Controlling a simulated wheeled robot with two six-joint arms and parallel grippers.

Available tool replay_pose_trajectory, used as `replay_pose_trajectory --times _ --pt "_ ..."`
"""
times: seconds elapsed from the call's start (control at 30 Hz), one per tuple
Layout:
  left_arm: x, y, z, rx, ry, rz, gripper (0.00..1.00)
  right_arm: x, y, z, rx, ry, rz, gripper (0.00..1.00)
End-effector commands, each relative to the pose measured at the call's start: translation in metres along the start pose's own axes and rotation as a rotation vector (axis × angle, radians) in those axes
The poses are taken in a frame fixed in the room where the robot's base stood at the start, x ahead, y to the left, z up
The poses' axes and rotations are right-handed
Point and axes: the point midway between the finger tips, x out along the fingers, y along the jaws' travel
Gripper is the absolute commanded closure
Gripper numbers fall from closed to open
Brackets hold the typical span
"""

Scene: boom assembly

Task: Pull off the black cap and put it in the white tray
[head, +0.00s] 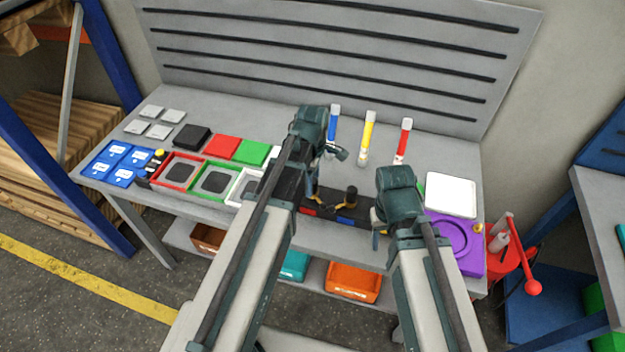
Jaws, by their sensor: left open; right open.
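A black cap-like cylinder (351,193) stands upright on a dark fixture (362,213) at the bench's front middle. A white-rimmed tray (236,197) is left of it, partly hidden by my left arm. My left gripper (338,153) is above and behind the fixture, apart from the black cylinder; it is open, its fingers small and partly hidden. My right gripper (376,222) is low at the fixture's right part, right of the cylinder; it is open and its fingers are mostly hidden behind its wrist. I cannot tell whether it touches the fixture.
Red-rimmed (162,181) and green-rimmed (199,189) trays stand left of the white one. Blue (332,130), yellow (368,132) and red (404,137) upright tubes stand behind. A white square plate (451,194) and a purple tray (466,262) lie at right.

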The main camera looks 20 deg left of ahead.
Motion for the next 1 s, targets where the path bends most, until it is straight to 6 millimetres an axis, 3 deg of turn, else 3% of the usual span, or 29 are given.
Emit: replay_pose_trajectory --times 0.2,0.63,0.7,0.73,0.9,1.0 --pt "-0.0006 0.0000 0.0000 0.000 0.000 0.000 0.25 -0.0005 0.0001 0.0000 0.000 0.000 0.000 0.50" --pt "-0.0005 0.0000 0.0000 0.000 0.000 0.000 1.00 -0.0005 0.0001 0.0000 0.000 0.000 0.000 0.50" --pt "-0.0005 0.0000 0.0000 0.000 0.000 0.000 1.00 -0.0005 0.0001 0.0000 0.000 0.000 0.000 0.50" --pt "-0.0005 0.0000 0.0000 0.000 0.000 0.000 0.67 -0.0005 0.0001 0.0000 0.000 0.000 0.000 0.50" --pt "-0.0005 0.0000 0.0000 0.000 0.000 0.000 0.97 -0.0004 0.0001 0.0000 0.000 0.000 0.000 0.50" --pt "-0.0004 0.0000 0.0000 0.000 0.000 0.000 1.00 -0.0004 0.0001 0.0000 0.000 0.000 0.000 0.50"
